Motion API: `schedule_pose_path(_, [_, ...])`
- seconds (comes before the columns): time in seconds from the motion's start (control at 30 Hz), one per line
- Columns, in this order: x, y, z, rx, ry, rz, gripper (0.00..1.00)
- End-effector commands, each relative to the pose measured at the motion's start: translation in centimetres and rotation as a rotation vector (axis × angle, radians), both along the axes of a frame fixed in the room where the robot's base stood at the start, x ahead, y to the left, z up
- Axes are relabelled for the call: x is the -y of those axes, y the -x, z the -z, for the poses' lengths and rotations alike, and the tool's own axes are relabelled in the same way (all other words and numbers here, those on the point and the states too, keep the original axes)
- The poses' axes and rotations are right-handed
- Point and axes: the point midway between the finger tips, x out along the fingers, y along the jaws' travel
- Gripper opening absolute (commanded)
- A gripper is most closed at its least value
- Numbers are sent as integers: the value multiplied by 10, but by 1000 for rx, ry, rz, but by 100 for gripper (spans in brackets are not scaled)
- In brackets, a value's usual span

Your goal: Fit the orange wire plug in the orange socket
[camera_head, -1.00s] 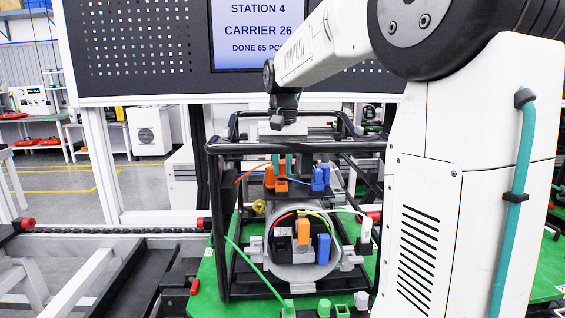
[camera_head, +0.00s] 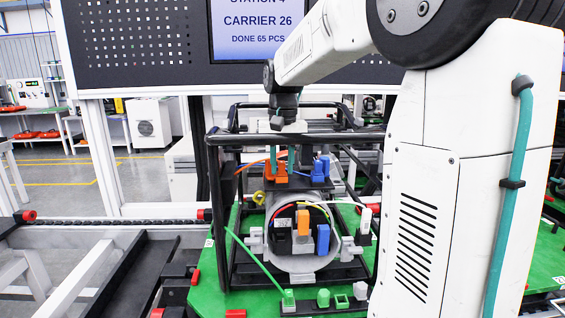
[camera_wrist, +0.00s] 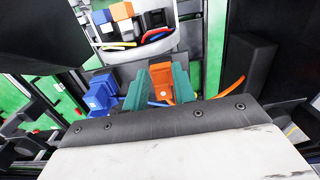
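In the wrist view the two green fingers of my gripper (camera_wrist: 160,90) stand on either side of an orange block (camera_wrist: 162,72). I cannot tell whether they press on it. In the head view my gripper (camera_head: 282,156) points down over the orange parts (camera_head: 275,173) on a dark shelf, and an orange wire (camera_head: 250,165) runs off to the left there. Another orange block (camera_head: 303,222) stands in the round housing below, also seen in the wrist view (camera_wrist: 122,12). The views do not clearly show which orange part is plug and which is socket.
Blue blocks (camera_head: 320,168) stand on the shelf right of the orange parts; another blue block (camera_head: 323,238) is in the round housing (camera_head: 290,263). Black frame bars (camera_head: 230,138) enclose the work. A green wire (camera_head: 255,262) reaches the green base (camera_head: 262,296).

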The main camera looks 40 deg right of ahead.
Motion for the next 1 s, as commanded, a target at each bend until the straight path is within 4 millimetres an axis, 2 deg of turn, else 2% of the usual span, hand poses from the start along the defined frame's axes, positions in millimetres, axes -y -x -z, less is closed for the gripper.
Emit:
schedule_pose_path(0.37, [0, 0, -3, 1, 1, 0, 42])
schedule_pose_path(0.47, [0, 0, -13, 1, 1, 0, 42])
schedule_pose_path(0.8, [1, 0, -67, 1, 1, 0, 42])
schedule_pose_path(1.0, [1, 0, -78, -1, -1, 0, 42])
